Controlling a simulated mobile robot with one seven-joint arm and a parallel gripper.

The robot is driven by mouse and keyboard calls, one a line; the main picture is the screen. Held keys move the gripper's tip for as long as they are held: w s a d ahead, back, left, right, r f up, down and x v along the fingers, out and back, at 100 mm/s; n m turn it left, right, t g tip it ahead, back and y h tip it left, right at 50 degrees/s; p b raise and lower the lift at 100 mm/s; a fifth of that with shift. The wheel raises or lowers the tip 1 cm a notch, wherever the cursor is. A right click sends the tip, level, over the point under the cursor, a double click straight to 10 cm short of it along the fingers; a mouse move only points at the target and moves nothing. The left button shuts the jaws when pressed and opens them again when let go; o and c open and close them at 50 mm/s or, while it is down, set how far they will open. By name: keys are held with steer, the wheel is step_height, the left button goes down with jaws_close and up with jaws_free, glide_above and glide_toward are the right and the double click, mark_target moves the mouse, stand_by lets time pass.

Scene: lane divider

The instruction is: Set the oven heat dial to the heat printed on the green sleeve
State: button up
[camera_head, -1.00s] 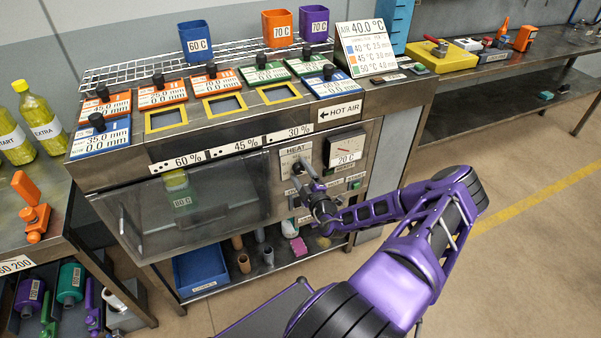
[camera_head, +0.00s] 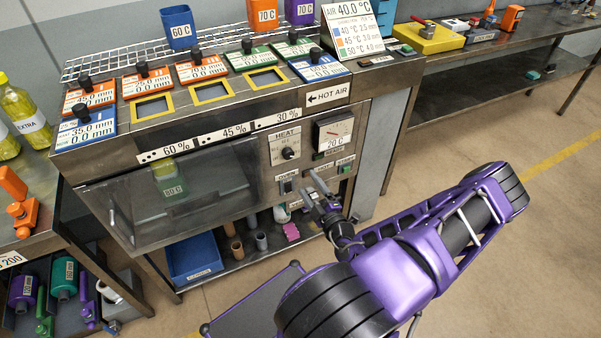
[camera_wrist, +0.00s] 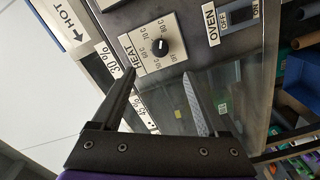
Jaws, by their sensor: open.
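The heat dial (camera_head: 288,153) is a black knob on a pale HEAT plate on the oven front. The wrist view shows the dial (camera_wrist: 160,48) ringed by OFF and several temperature marks; its pointer setting is too small to read surely. The green sleeve (camera_head: 173,187) is behind the oven glass, around a yellowish bottle; its print looks like 80 C but is small and blurred. My gripper (camera_head: 311,187) is open and empty, below and right of the dial and apart from it. In the wrist view the dial lies beyond the fingertips (camera_wrist: 158,75), between their lines.
The OVEN switch (camera_head: 286,187) is below the dial, close to my gripper. A gauge (camera_head: 333,133) marked 20 C is right of the dial. The oven door (camera_head: 130,208) is shut. A blue bin (camera_head: 194,262) sits on the shelf below. Floor at right is clear.

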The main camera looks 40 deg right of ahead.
steer(key=shift+v, duration=1.7)
steer(key=shift+a, duration=0.1)
